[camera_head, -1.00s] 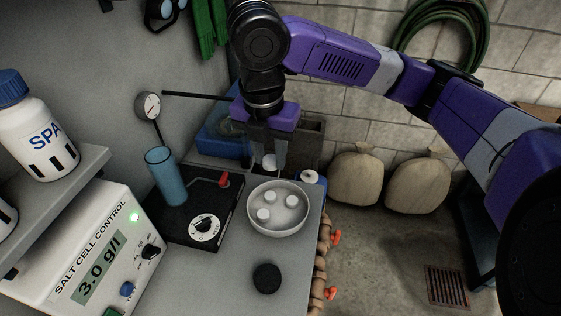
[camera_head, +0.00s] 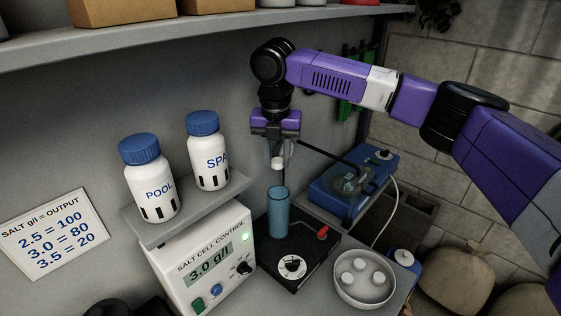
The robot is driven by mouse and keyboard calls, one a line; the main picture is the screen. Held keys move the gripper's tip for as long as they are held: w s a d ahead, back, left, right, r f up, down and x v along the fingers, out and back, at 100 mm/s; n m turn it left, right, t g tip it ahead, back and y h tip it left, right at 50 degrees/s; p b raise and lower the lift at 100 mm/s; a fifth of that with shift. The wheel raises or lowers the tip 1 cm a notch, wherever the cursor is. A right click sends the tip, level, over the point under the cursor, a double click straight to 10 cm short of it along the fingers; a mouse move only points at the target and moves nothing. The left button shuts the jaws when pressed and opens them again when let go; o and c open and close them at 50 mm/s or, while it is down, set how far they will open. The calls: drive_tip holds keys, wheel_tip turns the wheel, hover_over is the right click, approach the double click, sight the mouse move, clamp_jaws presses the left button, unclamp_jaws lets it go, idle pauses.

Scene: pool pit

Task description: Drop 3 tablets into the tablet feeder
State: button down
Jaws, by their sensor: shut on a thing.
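My gripper (camera_head: 277,158) points down and is shut on a white tablet (camera_head: 277,163). It holds the tablet just above the open top of a blue see-through tube (camera_head: 278,215), apart from it. The tube stands upright on a black unit (camera_head: 313,258) with a red lever and a round dial. No label shows which part is the tablet feeder. A white bowl (camera_head: 364,296) at the lower right holds three white tablets (camera_head: 347,278). The tube's inside bottom is hidden.
White POOL (camera_head: 159,190) and SPA (camera_head: 210,165) bottles stand on a small shelf left of the tube, above the salt cell control box (camera_head: 213,268). A blue device with a clear dome (camera_head: 352,180) sits behind. A long shelf (camera_head: 190,32) runs overhead.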

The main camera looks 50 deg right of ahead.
wheel_tip(320, 180, down, 6)
drive_tip(key=b, duration=0.6)
drive_tip(key=shift+d, duration=0.15)
drive_tip(key=shift+p, duration=0.45)
idle(0.4)
drive_tip(key=c, duration=1)
unclamp_jaws()
drive_tip(key=shift+o, duration=0.2)
wheel_tip(320, 180, up, 6)
drive_tip(key=p, duration=0.6)
